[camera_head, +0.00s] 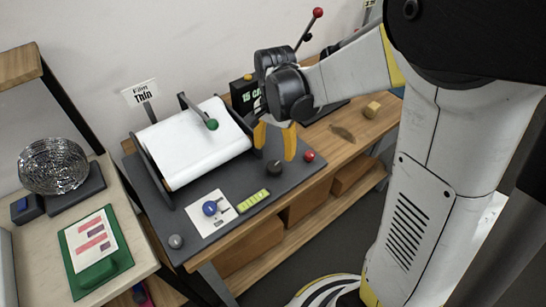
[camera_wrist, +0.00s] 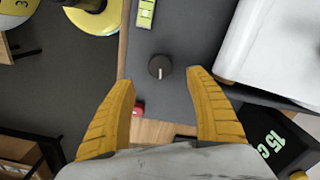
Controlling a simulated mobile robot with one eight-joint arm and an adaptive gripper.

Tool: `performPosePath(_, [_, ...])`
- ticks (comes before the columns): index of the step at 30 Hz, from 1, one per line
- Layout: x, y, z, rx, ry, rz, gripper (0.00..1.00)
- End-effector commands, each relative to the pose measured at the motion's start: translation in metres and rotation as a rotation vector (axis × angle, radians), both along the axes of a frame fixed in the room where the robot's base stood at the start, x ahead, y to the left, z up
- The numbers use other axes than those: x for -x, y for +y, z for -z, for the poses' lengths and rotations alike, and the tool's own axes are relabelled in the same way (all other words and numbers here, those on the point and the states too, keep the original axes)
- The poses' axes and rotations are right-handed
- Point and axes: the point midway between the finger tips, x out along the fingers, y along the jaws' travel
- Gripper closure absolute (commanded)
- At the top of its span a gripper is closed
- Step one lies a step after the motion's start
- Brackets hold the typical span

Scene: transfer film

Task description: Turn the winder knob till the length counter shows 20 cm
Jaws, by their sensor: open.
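The winder knob (camera_head: 274,168) is a small dark round knob on the grey machine base. In the wrist view the knob (camera_wrist: 160,67) has a pale pointer line and lies between and just beyond the two yellow fingertips. My gripper (camera_head: 274,146) is open and empty above the base near the knob. It also shows in the wrist view (camera_wrist: 160,75), apart from the knob.
A white film roll (camera_head: 195,145) lies left of the knob, with a green-tipped lever (camera_head: 211,124) above it. A sign reading "Film Thin" (camera_head: 139,93) stands behind.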

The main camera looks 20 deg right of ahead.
Motion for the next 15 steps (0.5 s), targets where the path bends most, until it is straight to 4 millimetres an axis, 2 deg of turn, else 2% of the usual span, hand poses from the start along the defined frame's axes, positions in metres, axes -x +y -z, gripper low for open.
performPosePath(1, [0.0,0.0,0.014,0.0,0.0,0.0,0.36])
performPosePath(6, [-0.001,0.0,0.049,0.0,-0.001,-0.001,0.36])
performPosePath(10, [0.0,0.0,0.068,0.0,-0.001,-0.002,0.36])
performPosePath(15, [0.0,0.0,0.081,0.0,-0.001,-0.002,0.36])
